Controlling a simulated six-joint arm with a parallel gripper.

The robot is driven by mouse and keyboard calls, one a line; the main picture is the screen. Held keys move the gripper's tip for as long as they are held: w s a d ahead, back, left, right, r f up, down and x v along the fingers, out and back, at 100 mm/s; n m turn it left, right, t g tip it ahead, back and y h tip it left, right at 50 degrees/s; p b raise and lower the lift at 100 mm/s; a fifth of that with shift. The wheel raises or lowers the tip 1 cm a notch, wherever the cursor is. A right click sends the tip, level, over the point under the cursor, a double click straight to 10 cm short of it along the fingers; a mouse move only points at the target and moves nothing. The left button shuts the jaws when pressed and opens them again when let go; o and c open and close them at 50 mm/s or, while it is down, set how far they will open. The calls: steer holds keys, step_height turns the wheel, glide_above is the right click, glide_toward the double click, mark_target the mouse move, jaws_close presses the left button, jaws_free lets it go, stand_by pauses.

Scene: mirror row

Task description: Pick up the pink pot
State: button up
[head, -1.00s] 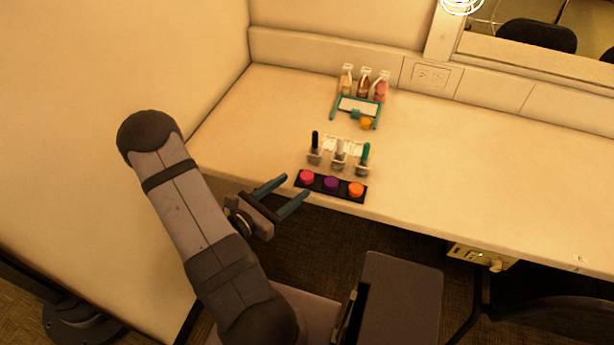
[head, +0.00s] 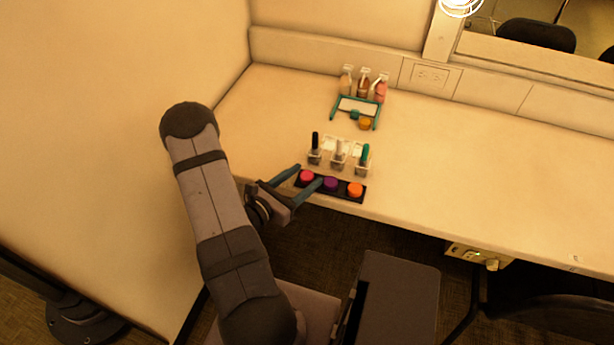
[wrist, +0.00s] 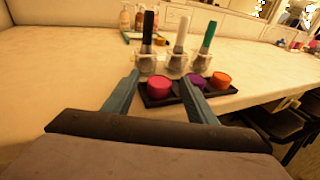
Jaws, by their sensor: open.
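The pink pot (head: 307,175) is a small round pot at the left end of a black tray (head: 343,194) near the table's front edge. In the wrist view the pink pot (wrist: 159,87) shows between my two fingers, beyond the palm. My gripper (head: 310,175) is open, with one finger on each side of the pink pot in the picture. I cannot tell whether either finger touches it. A purple pot (head: 331,183) sits in the middle of the tray, close to the right finger, which partly covers it in the wrist view. An orange pot (head: 355,190) sits at the right end.
Behind the tray stand three polish bottles, with black (head: 315,141), white (head: 339,149) and teal (head: 365,153) caps. Farther back are a teal-framed item (head: 358,106), a yellow pot (head: 365,124) and three bottles (head: 364,83).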

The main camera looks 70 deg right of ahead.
steer(key=c, duration=1.2)
steer(key=shift+o, duration=0.2)
steer(key=shift+r, duration=0.15)
step_height(320, 180, up, 10)
